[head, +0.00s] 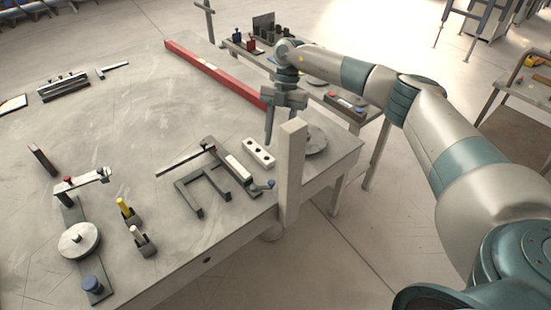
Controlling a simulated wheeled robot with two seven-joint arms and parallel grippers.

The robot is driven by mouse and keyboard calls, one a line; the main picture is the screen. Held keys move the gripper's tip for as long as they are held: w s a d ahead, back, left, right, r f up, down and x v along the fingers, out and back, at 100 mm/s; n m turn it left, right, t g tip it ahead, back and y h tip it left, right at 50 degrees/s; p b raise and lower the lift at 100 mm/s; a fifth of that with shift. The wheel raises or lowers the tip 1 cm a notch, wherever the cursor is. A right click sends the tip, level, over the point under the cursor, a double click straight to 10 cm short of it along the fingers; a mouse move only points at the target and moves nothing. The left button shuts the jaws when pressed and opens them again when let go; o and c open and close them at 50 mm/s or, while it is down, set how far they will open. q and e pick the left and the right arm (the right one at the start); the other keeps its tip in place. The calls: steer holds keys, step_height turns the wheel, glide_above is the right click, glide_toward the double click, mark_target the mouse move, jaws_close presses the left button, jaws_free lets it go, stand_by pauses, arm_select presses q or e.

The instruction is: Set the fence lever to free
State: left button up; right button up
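My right gripper (280,122) reaches in from the right and points down over the right part of the grey table. One finger shows clearly; the other side is partly covered by a pale upright post (291,175), so I cannot tell its opening. No held object shows. A small lever with a blue knob (270,184) sits at the right end of a dark rail fixture (230,165), left of the post and apart from the gripper. None of the parts is labelled, so I cannot be sure this is the fence lever or read its setting. My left gripper is not in view.
A long red bar (215,72) lies along the table's far right edge. A round disc (313,140) is right of the post. A white block with holes (258,153) is left of it. Yellow- and white-handled pieces (124,207) stand at the front left. The table's middle is clear.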

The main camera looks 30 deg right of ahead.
steer(key=shift+b+v, duration=0.55)
steer(key=shift+v, duration=2)
